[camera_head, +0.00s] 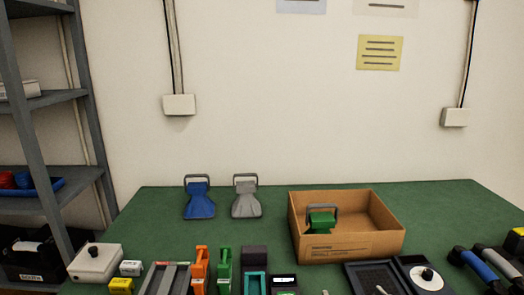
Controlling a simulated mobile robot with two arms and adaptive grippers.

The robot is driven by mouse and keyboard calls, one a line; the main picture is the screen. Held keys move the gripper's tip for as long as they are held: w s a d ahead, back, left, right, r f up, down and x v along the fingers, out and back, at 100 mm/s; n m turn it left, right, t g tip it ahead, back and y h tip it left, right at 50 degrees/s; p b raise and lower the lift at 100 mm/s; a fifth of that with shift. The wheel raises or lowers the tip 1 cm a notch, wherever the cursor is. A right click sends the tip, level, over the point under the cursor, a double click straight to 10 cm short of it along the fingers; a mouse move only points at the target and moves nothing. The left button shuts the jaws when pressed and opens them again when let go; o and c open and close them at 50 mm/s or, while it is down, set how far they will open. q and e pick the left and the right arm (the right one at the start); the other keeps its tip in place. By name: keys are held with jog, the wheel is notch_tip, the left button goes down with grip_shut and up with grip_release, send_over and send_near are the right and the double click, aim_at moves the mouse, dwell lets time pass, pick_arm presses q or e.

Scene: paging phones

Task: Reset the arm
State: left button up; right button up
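Neither of my grippers shows in the head view, and no part of my arms is clearly visible. A green-topped table (160,229) spans the view. On it stand a blue handled object (199,203) and a grey handled object (246,202), side by side at the back, left of the middle. An open cardboard box (352,246) stands right of the middle, with a green handled object (322,222) inside it.
A white box with a black knob (95,263) sits at the front left. Orange (200,270) and green (224,268) devices stand at the front. A dark tray (375,278) and handsets (475,268) lie front right. A metal shelf (45,112) stands left.

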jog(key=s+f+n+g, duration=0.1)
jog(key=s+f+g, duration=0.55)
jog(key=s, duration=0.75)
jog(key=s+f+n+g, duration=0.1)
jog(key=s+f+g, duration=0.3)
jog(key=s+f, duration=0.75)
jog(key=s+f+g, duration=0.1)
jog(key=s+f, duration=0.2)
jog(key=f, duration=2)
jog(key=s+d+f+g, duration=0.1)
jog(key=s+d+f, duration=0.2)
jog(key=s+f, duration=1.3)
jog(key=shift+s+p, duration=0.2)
jog(key=shift+p, duration=0.1)
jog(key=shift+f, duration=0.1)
